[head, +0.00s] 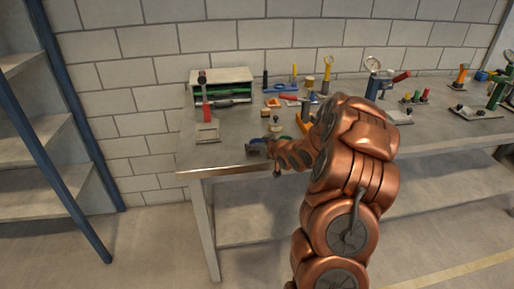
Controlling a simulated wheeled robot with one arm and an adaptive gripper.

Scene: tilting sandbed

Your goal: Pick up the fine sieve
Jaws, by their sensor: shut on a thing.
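My copper arm reaches over the front edge of the steel workbench (236,168). My gripper (259,147) is low over the bench top, small and partly hidden by my wrist. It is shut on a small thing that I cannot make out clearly. A dark blue-grey shape shows at the gripper, and a short dark rod hangs below the wrist by the bench edge. I cannot tell whether either is part of the fine sieve. No sieve mesh can be made out.
A red-handled upright tool on a plate (207,131) stands left of my gripper. Behind it is a green-trimmed tool box (222,87). Several small tools crowd the bench behind my gripper. A clamp stand (374,75) stands right of my arm.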

